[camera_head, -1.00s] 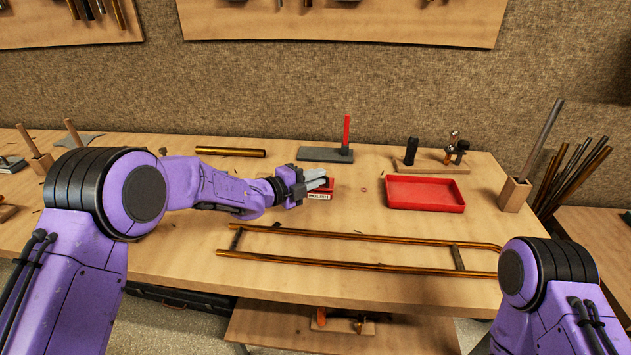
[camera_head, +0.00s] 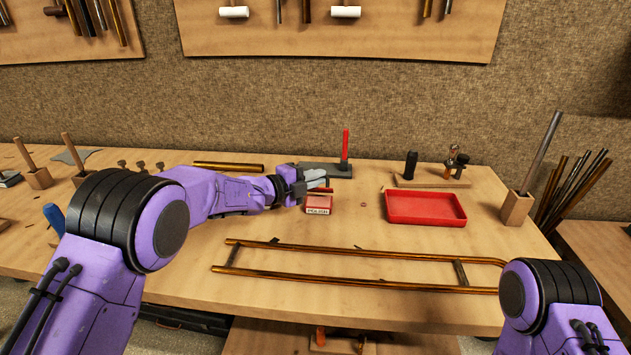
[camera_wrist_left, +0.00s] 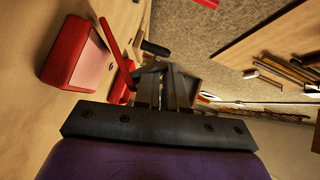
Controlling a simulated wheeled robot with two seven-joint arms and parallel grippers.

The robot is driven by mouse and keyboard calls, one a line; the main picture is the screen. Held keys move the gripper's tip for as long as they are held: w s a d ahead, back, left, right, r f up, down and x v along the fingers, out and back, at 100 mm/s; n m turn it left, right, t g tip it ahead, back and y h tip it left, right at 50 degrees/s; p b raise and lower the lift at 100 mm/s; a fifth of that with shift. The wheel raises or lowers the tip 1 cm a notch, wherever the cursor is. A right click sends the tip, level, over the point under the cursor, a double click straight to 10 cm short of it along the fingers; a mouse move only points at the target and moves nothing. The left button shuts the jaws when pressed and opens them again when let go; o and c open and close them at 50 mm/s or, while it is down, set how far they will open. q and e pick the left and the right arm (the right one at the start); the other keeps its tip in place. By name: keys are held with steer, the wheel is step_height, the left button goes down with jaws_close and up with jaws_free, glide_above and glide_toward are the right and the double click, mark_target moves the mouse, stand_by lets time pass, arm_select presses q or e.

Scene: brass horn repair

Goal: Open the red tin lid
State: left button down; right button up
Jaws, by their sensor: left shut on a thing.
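The small red tin (camera_head: 318,203), with a white label on its front, stands on the bench near the middle of the head view. It also shows at the upper left of the left wrist view (camera_wrist_left: 60,52), with a pale inner face showing. Its red lid (camera_wrist_left: 117,45) appears there as a narrow bar, seen nearly edge-on and raised at an angle from the tin. My left gripper (camera_head: 318,178) is just above and behind the tin, its fingers shut on the lid; the exact contact is partly hidden. My right gripper is out of view.
A red tray (camera_head: 425,208) lies to the right of the tin. A grey block (camera_head: 326,170) with an upright red handle (camera_head: 345,146) stands behind. A long brass tube frame (camera_head: 350,268) lies in front.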

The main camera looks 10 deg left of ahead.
arm_select(q)
steer(key=shift+w+r, duration=0.1)
steer(key=shift+r, duration=0.15)
steer(key=c, duration=1.5)
jaws_free()
steer(key=shift+a, duration=0.1)
steer(key=b+v, duration=0.1)
steer(key=v, duration=0.9)
steer(key=shift+s+a, duration=0.15)
steer(key=shift+s, duration=0.15)
